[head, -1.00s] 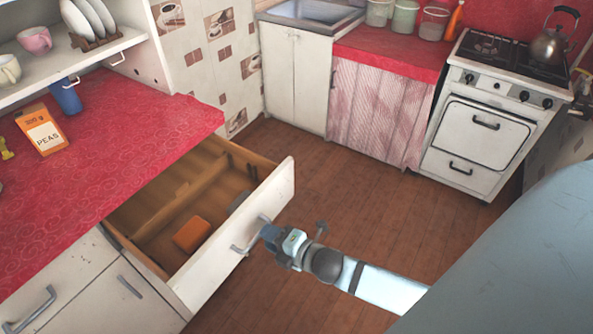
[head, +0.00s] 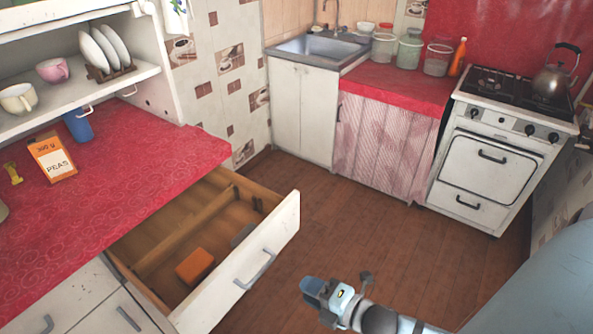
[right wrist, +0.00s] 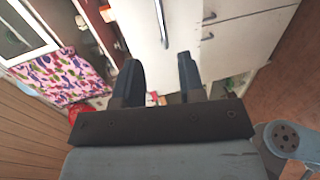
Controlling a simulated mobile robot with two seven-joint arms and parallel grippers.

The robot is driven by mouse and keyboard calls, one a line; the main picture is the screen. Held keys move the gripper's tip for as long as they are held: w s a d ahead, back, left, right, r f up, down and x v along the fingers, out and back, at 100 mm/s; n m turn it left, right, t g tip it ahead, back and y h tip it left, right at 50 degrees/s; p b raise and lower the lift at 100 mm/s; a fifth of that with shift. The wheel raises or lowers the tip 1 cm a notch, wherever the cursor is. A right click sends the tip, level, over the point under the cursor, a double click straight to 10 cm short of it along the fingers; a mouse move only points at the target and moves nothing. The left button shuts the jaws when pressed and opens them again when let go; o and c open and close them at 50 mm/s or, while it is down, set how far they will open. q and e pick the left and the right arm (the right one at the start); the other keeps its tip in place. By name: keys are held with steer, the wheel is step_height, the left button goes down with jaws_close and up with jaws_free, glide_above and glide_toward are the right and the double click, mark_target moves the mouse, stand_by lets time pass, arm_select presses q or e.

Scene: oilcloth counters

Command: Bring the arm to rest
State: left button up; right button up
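My right gripper (head: 316,290) hangs over the floor, in front of and to the right of the open drawer (head: 246,278). It is clear of the drawer's metal handle (head: 256,270). In the right wrist view its two dark fingers (right wrist: 159,78) stand apart with nothing held between them. A pale front with a long metal handle (right wrist: 161,22) shows beyond the fingertips there. My left gripper is in neither view now.
An orange block (head: 195,267) and a grey item lie in the drawer. The red counter (head: 120,175) holds an orange peas packet (head: 52,158) and a blue cup (head: 78,125). A stove (head: 490,155) stands at the back right. The brown floor (head: 370,225) is clear.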

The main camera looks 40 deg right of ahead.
steer(key=s+a+f+m+g+h, duration=0.1)
steer(key=s+a+f+m+g, duration=0.2)
steer(key=m, duration=0.6)
steer(key=a+f+m+g+h, duration=0.1)
steer(key=a+f+m, duration=0.2)
steer(key=f+m, duration=0.5)
step_height(320, 180, up, 14)
steer(key=m+p, duration=0.2)
steer(key=p, duration=1)
steer(key=shift+s+d+f+p, duration=0.15)
steer(key=shift+s+p, duration=0.2)
steer(key=shift+p, duration=0.05)
